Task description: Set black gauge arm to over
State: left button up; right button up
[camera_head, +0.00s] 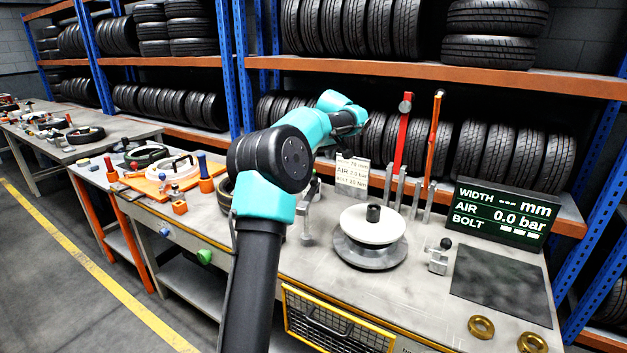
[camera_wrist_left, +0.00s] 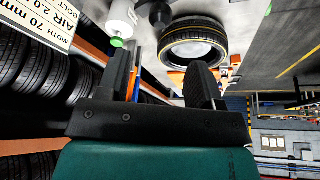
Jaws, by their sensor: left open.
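My left gripper (camera_wrist_left: 161,66) is open, its two dark fingers spread with nothing between them. In the head view my own left arm hides its fingertips. Beyond the fingers in the left wrist view are a white cylinder (camera_wrist_left: 121,18) with a green tip and a dark round knob (camera_wrist_left: 158,13) at the top edge. I cannot tell whether either belongs to the black gauge arm. A grey metal fixture (camera_head: 307,225) stands on the bench right beside my arm, partly hidden. A small block with a black ball knob (camera_head: 446,243) stands further right. My right gripper is not in view.
A tyre (camera_wrist_left: 166,47) lies beyond the fingers. A white hub on a grey turntable (camera_head: 370,252) stands mid-bench. A spec card (camera_head: 352,173), upright red and orange tools (camera_head: 402,135) and a display (camera_head: 503,212) stand behind. A dark mat (camera_head: 500,285) and brass rings (camera_head: 481,327) lie right.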

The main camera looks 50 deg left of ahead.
pick_arm(q)
jog(key=x, duration=1.1)
jog(key=shift+a+f, duration=0.1)
jog(key=shift+f, duration=0.15)
grip_shut()
